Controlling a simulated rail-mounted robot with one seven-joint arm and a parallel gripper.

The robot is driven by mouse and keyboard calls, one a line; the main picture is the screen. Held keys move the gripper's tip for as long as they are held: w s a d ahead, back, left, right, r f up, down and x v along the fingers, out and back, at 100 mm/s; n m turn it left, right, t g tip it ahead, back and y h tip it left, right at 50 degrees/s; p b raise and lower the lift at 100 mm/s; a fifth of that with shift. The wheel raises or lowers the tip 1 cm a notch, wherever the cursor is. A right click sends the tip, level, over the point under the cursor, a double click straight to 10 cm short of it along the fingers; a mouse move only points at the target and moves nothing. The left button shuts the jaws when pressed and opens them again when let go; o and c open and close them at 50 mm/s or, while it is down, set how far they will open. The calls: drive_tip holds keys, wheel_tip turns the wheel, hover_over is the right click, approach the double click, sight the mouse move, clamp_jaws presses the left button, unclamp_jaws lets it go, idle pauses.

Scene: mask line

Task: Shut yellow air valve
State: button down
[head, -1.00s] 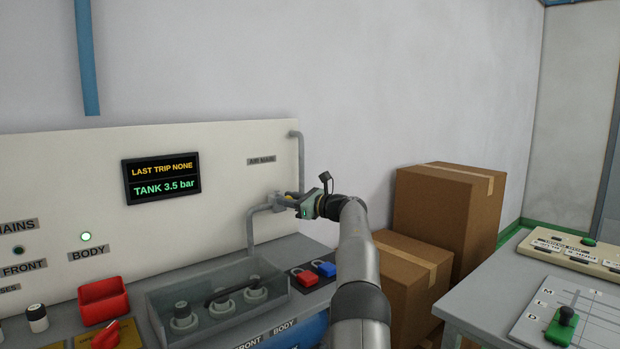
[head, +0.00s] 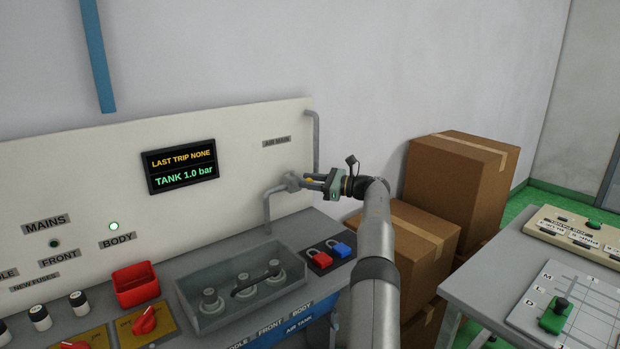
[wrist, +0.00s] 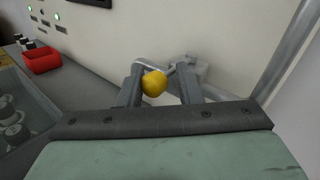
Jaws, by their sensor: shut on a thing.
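The yellow air valve handle (wrist: 154,83) shows as a rounded yellow knob between my fingers in the wrist view. A small bit of its yellow (head: 309,180) shows in the head view. The grey valve body and pipe (head: 292,181) sit on the cream panel below the AIR MAIN label (head: 276,141). My gripper (head: 314,182) is shut on the yellow handle, just right of the valve body; its fingers (wrist: 161,84) flank the knob in the wrist view. The fingers hide much of the handle, and its exact angle is unclear. The panel display (head: 181,165) reads TANK 1.0 bar and LAST TRIP NONE.
Red (head: 319,259) and blue (head: 342,249) padlocks lie on the bench below my gripper. A clear-walled box (head: 210,320) with several knobs stands left of them. A red bin (head: 135,285) is farther left. Cardboard boxes (head: 462,190) stand behind my arm at right.

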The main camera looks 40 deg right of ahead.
drive_tip(key=shift+w+a, duration=0.1)
drive_tip(key=shift+a, duration=0.2)
drive_tip(key=c, duration=1.1)
unclamp_jaws()
drive_tip(key=shift+o, duration=0.2)
drive_tip(key=shift+w+a, duration=0.1)
drive_tip(key=shift+w, duration=0.05)
drive_tip(key=shift+s+d+f, duration=0.1)
drive_tip(key=shift+s+d, duration=0.1)
drive_tip(key=shift+d, duration=0.05)
drive_tip(key=v, duration=1.7)
drive_tip(key=shift+b, duration=0.35)
drive_tip(key=shift+d, duration=0.1)
